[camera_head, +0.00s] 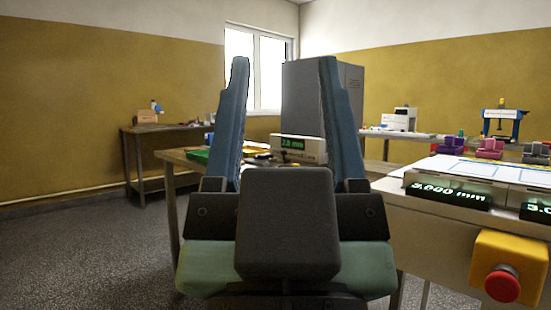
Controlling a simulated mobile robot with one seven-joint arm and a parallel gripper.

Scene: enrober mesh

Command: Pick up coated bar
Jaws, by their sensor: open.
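My gripper (284,75) fills the middle of the head view, pointing up and away. Its two blue-grey fingers are spread wide apart with nothing between them. I cannot make out the coated bar or the enrober mesh in this view. My gripper hides part of the wooden table (185,156) behind it.
A white bench (437,230) with a green-lit display (448,194) and a red stop button (502,284) stands close on the right. A grey cabinet (300,95) stands behind my gripper. A side table (165,128) stands far left. The floor (90,235) at left is clear.

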